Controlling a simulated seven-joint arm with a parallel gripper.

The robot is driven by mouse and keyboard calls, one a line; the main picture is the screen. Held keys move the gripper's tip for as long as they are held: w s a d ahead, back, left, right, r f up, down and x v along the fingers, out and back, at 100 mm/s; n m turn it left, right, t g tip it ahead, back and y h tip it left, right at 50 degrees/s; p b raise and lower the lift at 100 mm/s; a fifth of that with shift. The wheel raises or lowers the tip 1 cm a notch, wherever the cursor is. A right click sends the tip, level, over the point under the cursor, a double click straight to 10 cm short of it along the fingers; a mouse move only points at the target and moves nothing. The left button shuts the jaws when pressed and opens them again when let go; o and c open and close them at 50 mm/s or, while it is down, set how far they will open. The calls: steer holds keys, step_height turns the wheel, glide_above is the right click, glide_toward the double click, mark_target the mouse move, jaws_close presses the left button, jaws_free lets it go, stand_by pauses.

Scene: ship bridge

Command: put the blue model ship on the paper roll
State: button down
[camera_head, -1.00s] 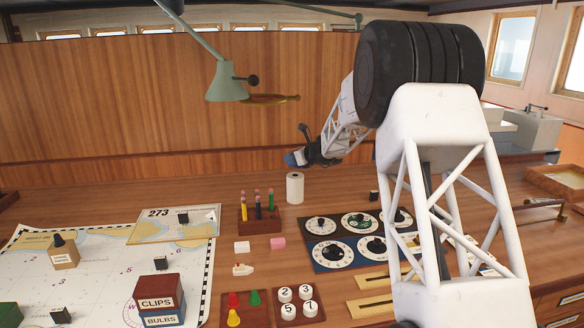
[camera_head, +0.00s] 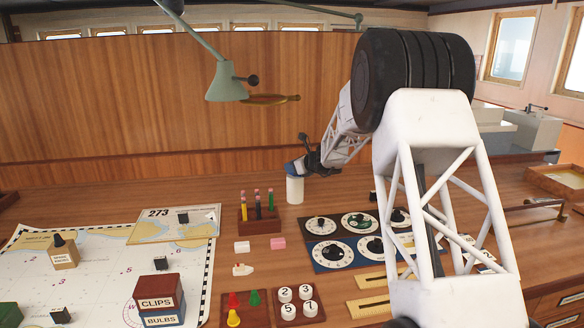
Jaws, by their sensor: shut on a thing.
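The blue model ship (camera_head: 292,167) is held in my gripper (camera_head: 302,167), small and partly hidden by the fingers. It is right over the top of the white paper roll (camera_head: 295,191), which stands upright on the wooden desk toward the back. The ship hides the roll's top end. I cannot tell whether the ship touches the roll or hangs just above it.
A wooden holder with pencils (camera_head: 258,215) stands left of the roll. A panel of dials (camera_head: 358,238) lies in front to the right. A white block (camera_head: 242,246) and a pink block (camera_head: 278,243) lie in front. A green lamp (camera_head: 228,82) hangs above left.

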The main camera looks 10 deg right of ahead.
steer(key=c, duration=1)
jaws_free()
steer(key=shift+v, duration=6)
steer(key=shift+r, duration=0.1)
steer(key=s+a+r+n+g+h, duration=0.15)
steer(key=s+a+n, duration=0.3)
steer(key=s, duration=0.55)
steer(key=s+a+r+n+g, duration=0.25)
steer(key=s+n, duration=0.25)
steer(key=s, duration=0.6)
steer(key=s+a+r+n+g+h, duration=0.15)
steer(key=s+a+n, duration=0.3)
steer(key=s, duration=0.55)
steer(key=s+d+f+n+h, duration=0.1)
steer(key=s+n, duration=0.3)
steer(key=s, duration=0.6)
steer(key=s+d+f+n+g+h, duration=0.1)
steer(key=s+f+n+h, duration=0.1)
steer(key=s, duration=0.9)
steer(key=s+d+f+n+g+h, duration=0.1)
steer(key=s+f+n+h, duration=0.1)
steer(key=s+n, duration=0.5)
steer(key=shift+s+d+h, duration=0.2)
steer(key=shift+s+h, duration=0.05)
steer(key=shift+s, duration=0.9)
steer(key=shift+s+d+h, duration=0.2)
steer(key=shift+s+h, duration=0.05)
steer(key=shift+s, duration=0.85)
